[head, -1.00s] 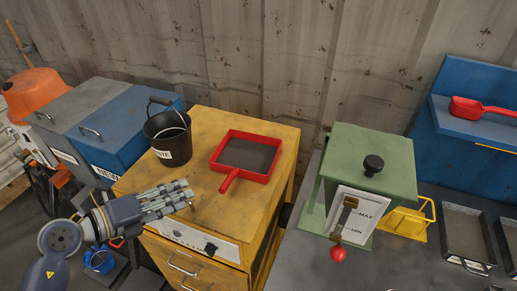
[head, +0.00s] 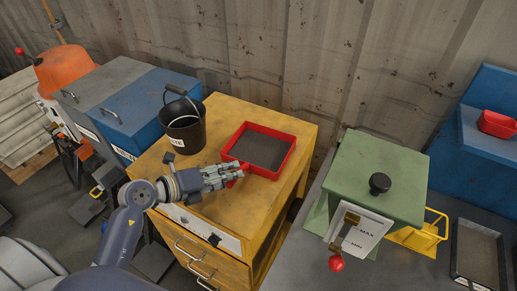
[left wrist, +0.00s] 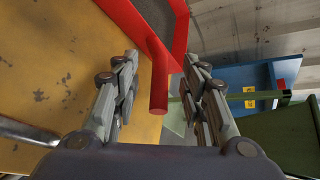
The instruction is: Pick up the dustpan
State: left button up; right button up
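The dustpan is a red square pan with a dark grey inside and a short red handle. In the head view the dustpan (head: 291,157) lies on the yellow cabinet (head: 290,200), its handle pointing front-left. My left gripper (head: 238,172) is at the handle and hides most of it. In the left wrist view the red handle (left wrist: 159,85) stands between the two fingers of the left gripper (left wrist: 160,95), with gaps on both sides, so the gripper is open. My right gripper is not in view.
A black waste bucket (head: 184,127) stands on the cabinet left of the dustpan. A green machine (head: 375,175) with a black knob and a red-balled lever stands to the right. A red scoop (head: 496,124) rests on a blue unit. A corrugated wall is behind.

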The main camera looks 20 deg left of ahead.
pick_arm(q)
jog(key=shift+x, duration=1.05)
jog(key=shift+w+d, duration=0.15)
jog(key=shift+w, duration=0.15)
jog(key=shift+f, duration=0.1)
jog(key=shift+s, duration=0.1)
jog(key=shift+c, duration=1.1)
grip_shut()
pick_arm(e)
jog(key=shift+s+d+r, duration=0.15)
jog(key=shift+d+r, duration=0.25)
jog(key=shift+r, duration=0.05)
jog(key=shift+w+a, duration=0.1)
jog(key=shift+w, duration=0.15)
